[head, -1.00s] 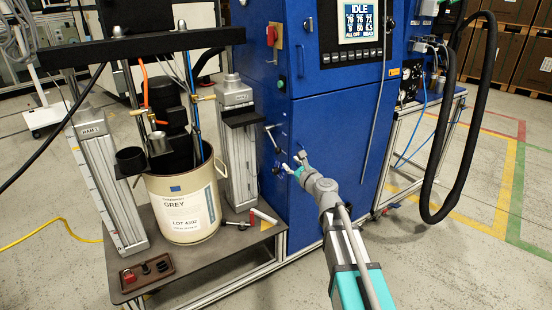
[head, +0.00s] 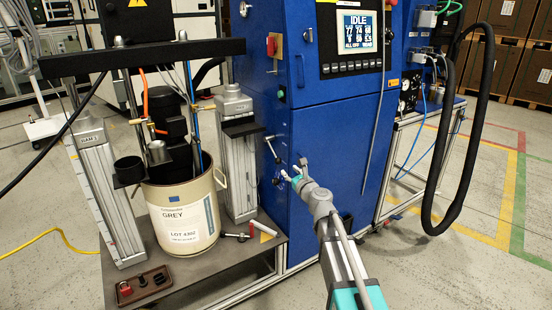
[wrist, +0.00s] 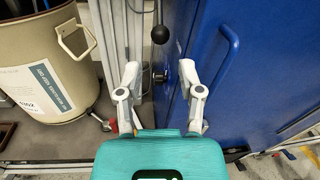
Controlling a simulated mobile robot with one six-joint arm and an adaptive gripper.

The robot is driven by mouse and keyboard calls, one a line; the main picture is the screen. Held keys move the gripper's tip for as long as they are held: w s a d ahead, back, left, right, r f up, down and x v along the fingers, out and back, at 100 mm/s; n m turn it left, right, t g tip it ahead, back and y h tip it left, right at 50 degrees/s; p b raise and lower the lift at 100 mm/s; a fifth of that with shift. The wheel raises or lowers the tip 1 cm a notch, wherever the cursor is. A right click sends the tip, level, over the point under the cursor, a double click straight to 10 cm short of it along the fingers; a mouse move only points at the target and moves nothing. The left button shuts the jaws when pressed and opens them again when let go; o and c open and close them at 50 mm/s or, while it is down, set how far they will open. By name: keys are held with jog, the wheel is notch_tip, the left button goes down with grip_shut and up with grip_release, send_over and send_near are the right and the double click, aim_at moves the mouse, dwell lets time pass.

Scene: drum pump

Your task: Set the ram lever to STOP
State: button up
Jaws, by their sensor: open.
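The ram lever (head: 271,147) is on the side of the blue cabinet, beside the right ram column. In the wrist view its black ball end (wrist: 160,34) and thin shaft show at the top centre, beyond my fingers. My gripper (head: 293,170) is in front of the cabinet, to the right of and a little below the lever in the head view. In the wrist view my gripper (wrist: 159,72) has its fingers apart with nothing held. A small black knob (wrist: 160,76) shows between the fingertips, farther back. No STOP marking is readable.
The cabinet's blue handle (wrist: 229,55) is right of my fingers in the wrist view. A thick black hose (head: 486,110) hangs at the right.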

aim_at(278, 160)
jog(key=x, duration=1.2)
grip_shut()
